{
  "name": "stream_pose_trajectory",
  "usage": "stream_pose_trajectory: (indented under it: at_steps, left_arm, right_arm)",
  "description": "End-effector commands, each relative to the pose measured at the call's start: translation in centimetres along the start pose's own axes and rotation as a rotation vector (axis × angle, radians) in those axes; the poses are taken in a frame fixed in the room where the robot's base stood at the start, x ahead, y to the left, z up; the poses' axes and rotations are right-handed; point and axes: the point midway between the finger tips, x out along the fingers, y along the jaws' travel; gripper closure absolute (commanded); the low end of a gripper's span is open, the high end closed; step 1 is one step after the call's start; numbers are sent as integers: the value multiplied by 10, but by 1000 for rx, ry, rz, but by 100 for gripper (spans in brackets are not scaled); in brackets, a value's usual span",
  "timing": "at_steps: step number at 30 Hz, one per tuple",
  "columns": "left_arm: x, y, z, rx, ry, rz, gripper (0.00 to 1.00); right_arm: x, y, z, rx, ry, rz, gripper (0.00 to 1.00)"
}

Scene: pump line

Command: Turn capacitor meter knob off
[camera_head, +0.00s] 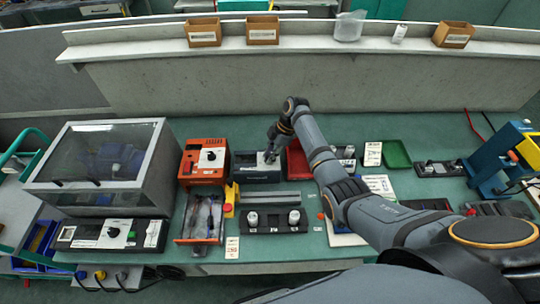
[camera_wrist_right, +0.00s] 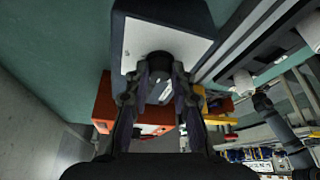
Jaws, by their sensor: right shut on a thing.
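The meter, a dark box (camera_head: 256,177) with a light front panel, stands on the green bench between an orange unit and a red bin. I take it to be the capacitor meter. My right gripper (camera_head: 270,156) reaches down to it from the right. In the right wrist view the box's white panel (camera_wrist_right: 137,42) carries a dark round knob (camera_wrist_right: 160,62). The fingers of my right gripper (camera_wrist_right: 161,82) are shut on this knob, one on each side. They partly hide it, so I cannot read its setting. My left gripper is not in view.
The orange unit (camera_head: 205,160) with its own dial stands close left of the meter. A yellow piece (camera_head: 231,196) and a grey rail (camera_head: 278,197) lie in front. A glass-topped cabinet (camera_head: 95,165) is at the left. My right arm covers the bench's right middle.

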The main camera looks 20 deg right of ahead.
Motion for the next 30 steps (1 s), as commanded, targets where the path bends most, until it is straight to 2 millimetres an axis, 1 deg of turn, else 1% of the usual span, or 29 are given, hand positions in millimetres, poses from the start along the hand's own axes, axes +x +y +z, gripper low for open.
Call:
stream_pose_trajectory:
  at_steps: [8, 9, 13, 14, 23, 26, 29, 30]
  left_arm:
    - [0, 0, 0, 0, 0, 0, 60]
    - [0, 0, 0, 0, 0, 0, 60]
    - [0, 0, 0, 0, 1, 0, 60]
    - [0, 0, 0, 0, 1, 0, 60]
    - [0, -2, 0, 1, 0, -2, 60]
    - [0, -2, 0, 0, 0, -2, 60]
    - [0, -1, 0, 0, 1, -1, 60]
    - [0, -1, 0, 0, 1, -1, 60]
  right_arm:
    - [-1, 0, 0, -1, 0, 1, 100]
    - [-1, 0, 0, -1, 0, 1, 73]
    - [0, 0, 0, -1, 0, 1, 55]
    - [0, 0, 0, -1, 0, 1, 54]
    - [-3, 0, 0, 0, -1, 1, 54]
    - [-15, 1, 1, -1, -2, 3, 54]
    - [-37, 1, 0, -1, -2, 5, 54]
    - [-48, 2, 1, -1, -3, 6, 54]
